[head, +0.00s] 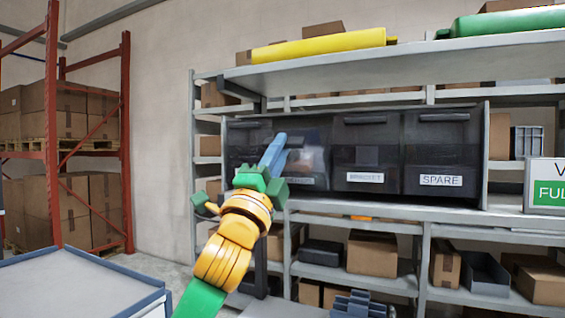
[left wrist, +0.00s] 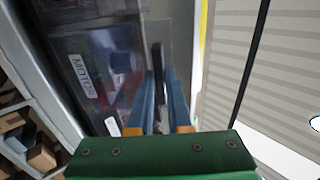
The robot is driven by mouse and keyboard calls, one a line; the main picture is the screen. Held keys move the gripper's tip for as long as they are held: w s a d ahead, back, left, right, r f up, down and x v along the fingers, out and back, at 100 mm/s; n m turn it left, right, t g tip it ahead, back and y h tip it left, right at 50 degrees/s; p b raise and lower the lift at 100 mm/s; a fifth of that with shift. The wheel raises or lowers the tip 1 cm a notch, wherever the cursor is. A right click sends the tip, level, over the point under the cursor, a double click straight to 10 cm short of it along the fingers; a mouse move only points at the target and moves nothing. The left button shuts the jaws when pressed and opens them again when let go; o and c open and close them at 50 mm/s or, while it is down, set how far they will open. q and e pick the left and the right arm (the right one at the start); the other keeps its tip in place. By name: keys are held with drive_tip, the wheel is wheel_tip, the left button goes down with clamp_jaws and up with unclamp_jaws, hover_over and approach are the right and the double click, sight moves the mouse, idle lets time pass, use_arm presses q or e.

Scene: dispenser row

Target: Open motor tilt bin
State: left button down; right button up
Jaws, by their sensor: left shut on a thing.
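The dark tilt bin with a label beginning "MOTO" (left wrist: 83,77) shows in the left wrist view, with a clear front and something reddish behind it. A dark handle bar (left wrist: 157,65) stands between the blue fingers of my left gripper (left wrist: 160,98), which is shut on it. In the head view my left gripper (head: 274,152) reaches up to the left part of the dark bin row (head: 365,148). It hides part of the bins there, and I cannot read the motor label in that view. How far the bin is tilted is unclear. My right gripper is not in view.
The bins labelled BRACKET (head: 365,178) and SPARE (head: 441,180) are to the right and look shut. A sign (head: 546,191) stands at the right edge. A grey table (head: 75,285) is at lower left, a red rack (head: 126,140) behind.

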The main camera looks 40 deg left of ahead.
use_arm(q)
drive_tip(key=shift+s+d+f+t+y+b, duration=0.1)
drive_tip(key=shift+s+f+t+y+b, duration=0.1)
drive_tip(key=shift+s+f+b, duration=0.4)
drive_tip(key=shift+s+d+f+t+y+b, duration=0.1)
drive_tip(key=shift+s+f+t+b, duration=0.1)
drive_tip(key=shift+f+b, duration=0.65)
drive_tip(key=c, duration=0.9)
unclamp_jaws()
drive_tip(key=shift+w, duration=0.1)
drive_tip(key=shift+o, duration=0.2)
